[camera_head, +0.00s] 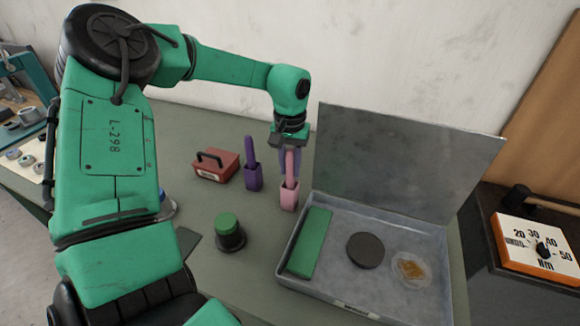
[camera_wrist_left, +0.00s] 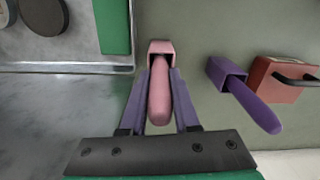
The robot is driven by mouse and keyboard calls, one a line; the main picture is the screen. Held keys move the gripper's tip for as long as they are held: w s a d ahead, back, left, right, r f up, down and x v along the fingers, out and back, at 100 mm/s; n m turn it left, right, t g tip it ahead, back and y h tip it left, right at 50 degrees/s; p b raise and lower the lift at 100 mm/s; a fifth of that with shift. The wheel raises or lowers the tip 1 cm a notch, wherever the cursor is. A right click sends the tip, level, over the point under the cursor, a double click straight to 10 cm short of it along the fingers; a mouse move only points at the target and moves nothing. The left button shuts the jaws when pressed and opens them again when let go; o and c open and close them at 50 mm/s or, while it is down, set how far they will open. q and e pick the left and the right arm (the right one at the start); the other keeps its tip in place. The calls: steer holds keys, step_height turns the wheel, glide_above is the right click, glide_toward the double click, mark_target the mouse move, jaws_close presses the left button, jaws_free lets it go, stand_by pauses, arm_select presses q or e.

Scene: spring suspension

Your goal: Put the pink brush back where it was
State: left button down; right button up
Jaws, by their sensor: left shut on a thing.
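The pink brush (camera_head: 290,166) stands upright with its lower end in a pink holder (camera_head: 289,197) on the green table. My left gripper (camera_head: 289,160) is shut on the brush handle from above. In the left wrist view the pink brush (camera_wrist_left: 159,92) lies between my two purple fingers, and its far end is inside the pink holder (camera_wrist_left: 161,47). How deep the brush sits in the holder is hidden. My right gripper is in neither view.
A purple brush in a purple holder (camera_head: 254,179) stands just left. A red box (camera_head: 215,167) with a black handle and a green-topped container (camera_head: 229,232) are further left. An open grey metal case (camera_head: 345,309) with raised lid is at right, holding a green block (camera_head: 310,243) and dark disc (camera_head: 365,250).

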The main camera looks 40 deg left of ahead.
arm_select(q)
steer(key=shift+f, duration=0.6)
steer(key=shift+a+f, duration=0.15)
steer(key=shift+f, duration=0.15)
steer(key=c, duration=0.7)
jaws_free()
steer(key=shift+o, duration=0.2)
